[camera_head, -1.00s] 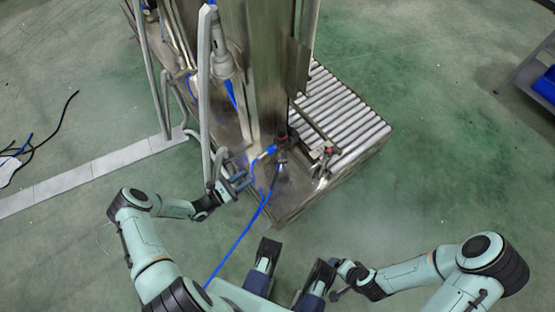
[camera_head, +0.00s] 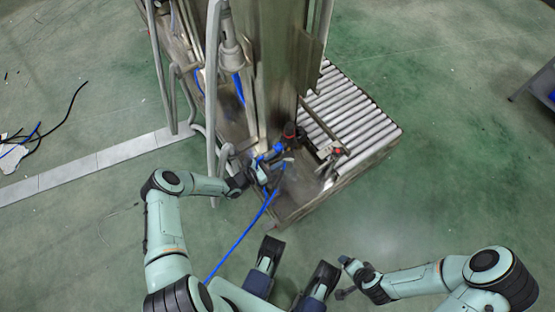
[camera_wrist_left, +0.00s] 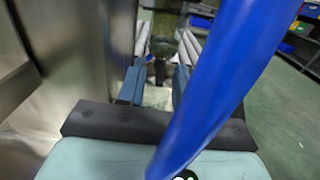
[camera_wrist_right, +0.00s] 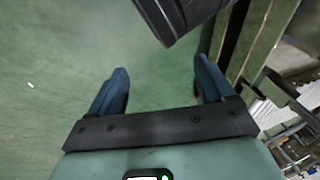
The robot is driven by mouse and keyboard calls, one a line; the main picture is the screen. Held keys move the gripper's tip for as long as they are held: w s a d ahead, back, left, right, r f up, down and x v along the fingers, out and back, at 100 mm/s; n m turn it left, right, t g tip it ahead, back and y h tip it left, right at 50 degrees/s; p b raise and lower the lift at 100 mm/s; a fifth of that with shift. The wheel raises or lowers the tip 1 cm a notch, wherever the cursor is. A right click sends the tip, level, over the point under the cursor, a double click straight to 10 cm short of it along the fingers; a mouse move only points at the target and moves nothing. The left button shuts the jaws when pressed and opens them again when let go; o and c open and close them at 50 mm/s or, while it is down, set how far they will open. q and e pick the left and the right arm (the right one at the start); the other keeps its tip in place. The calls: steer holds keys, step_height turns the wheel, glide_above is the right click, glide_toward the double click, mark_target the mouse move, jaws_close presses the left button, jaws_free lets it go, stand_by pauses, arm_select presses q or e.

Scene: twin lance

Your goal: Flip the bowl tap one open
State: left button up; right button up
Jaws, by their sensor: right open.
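Fittings with blue hose (camera_head: 268,156) cluster at the foot of the steel column. I cannot tell surely which is bowl tap one. A dark upright fitting with a reddish top (camera_head: 290,132) stands just behind them. My left gripper (camera_head: 268,174) is at the blue fittings; whether it touches them is unclear. In the left wrist view its fingers (camera_wrist_left: 159,82) are apart, with a small dark fitting (camera_wrist_left: 160,68) showing beyond and between them. The blue hose (camera_wrist_left: 220,80) crosses close in front and covers part of that view. My right gripper (camera_wrist_right: 160,85) is open and empty over the floor.
The tall steel column (camera_head: 278,65) blocks the space behind the fittings. A roller conveyor (camera_head: 350,112) lies to its right, with a small red-topped fitting (camera_head: 337,152) near its front. A grey pipe (camera_head: 213,90) rises left of the column.

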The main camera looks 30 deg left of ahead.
arm_select(q)
jaws_close()
arm_select(e)
steer(key=shift+s+r, duration=0.1)
steer(key=s+a+r+g+y+p, duration=0.2)
steer(key=s+a+r+g+p, duration=0.25)
steer(key=s+r+p, duration=0.5)
arm_select(q)
steer(key=w+d+n+g+y+b, duration=0.1)
steer(key=d+n+g+y+b, duration=0.2)
steer(key=n+y, duration=0.6)
steer(key=d+n+g+y+b, duration=0.3)
steer(key=n+y+b, duration=0.5)
steer(key=y, duration=0.7)
steer(key=shift+w+d+n+g+y, duration=0.25)
steer(key=shift+w+n+g+y, duration=0.15)
steer(key=shift+n, duration=0.1)
arm_select(e)
steer(key=w+d+f+t+h, duration=0.2)
steer(key=w+d+f+t, duration=0.2)
steer(key=w+f, duration=0.6)
steer(key=shift+d+f, duration=0.75)
steer(key=shift+f, duration=0.1)
